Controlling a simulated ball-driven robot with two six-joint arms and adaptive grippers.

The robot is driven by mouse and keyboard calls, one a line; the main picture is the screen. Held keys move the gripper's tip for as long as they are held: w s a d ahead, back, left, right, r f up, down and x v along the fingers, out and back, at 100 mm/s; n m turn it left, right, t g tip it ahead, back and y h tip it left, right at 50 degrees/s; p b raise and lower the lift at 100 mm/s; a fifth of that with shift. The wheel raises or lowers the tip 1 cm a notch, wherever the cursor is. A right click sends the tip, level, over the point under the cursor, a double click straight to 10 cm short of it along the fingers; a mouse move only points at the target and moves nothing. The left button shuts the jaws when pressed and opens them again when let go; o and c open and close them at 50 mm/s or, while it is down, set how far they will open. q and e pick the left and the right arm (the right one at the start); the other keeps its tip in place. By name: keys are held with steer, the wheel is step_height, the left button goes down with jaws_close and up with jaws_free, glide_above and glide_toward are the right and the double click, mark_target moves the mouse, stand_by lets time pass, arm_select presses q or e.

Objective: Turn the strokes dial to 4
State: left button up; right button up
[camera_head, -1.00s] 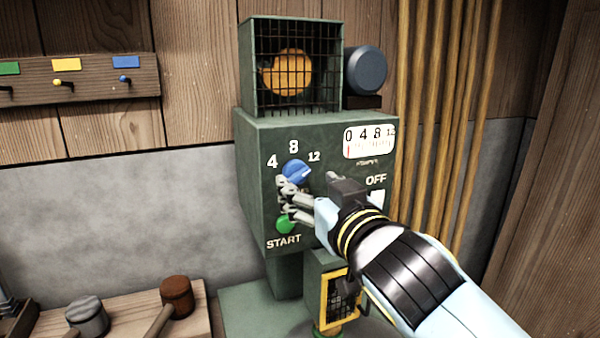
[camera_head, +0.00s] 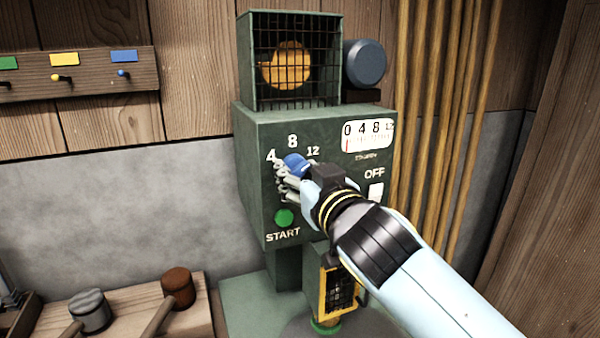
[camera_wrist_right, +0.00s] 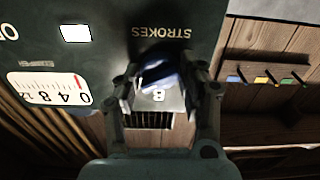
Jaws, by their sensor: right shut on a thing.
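The blue strokes dial (camera_head: 296,164) is on the front of a green machine (camera_head: 255,150), with the marks 4, 8 and 12 around its upper side. My right gripper (camera_head: 288,180) is shut on the dial, its fingers at the dial's two sides. In the right wrist view the dial (camera_wrist_right: 155,75) sits between the fingers, below the upside-down word STROKES, with the 8 showing. The fingers and hand hide much of the dial, so I cannot tell its exact setting. My left gripper is not in view.
A green START button (camera_head: 284,218) is below the dial. A white OFF switch (camera_head: 376,191) and a white gauge (camera_head: 367,135) with a red needle near 0 are to the right. Two mallets (camera_head: 178,288) lie on a bench at lower left.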

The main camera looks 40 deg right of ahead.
steer(key=shift+c, duration=0.5)
steer(key=shift+n, duration=0.4)
steer(key=n+p, duration=0.2)
steer(key=n, duration=0.2)
steer(key=shift+r+n, duration=0.1)
steer(key=shift+n, duration=0.2)
steer(key=n+p, duration=0.2)
steer(key=n, duration=0.4)
steer(key=shift+d, duration=0.1)
steer(key=n+p, duration=0.2)
steer(key=n, duration=0.4)
steer(key=shift+n+p, duration=0.3)
steer(key=shift+n, duration=0.1)
steer(key=n+p, duration=0.1)
steer(key=n, duration=0.4)
steer(key=shift+n+p, duration=0.3)
steer(key=shift+p, duration=0.05)
steer(key=o, duration=1.2)
steer(key=shift+c, duration=0.2)
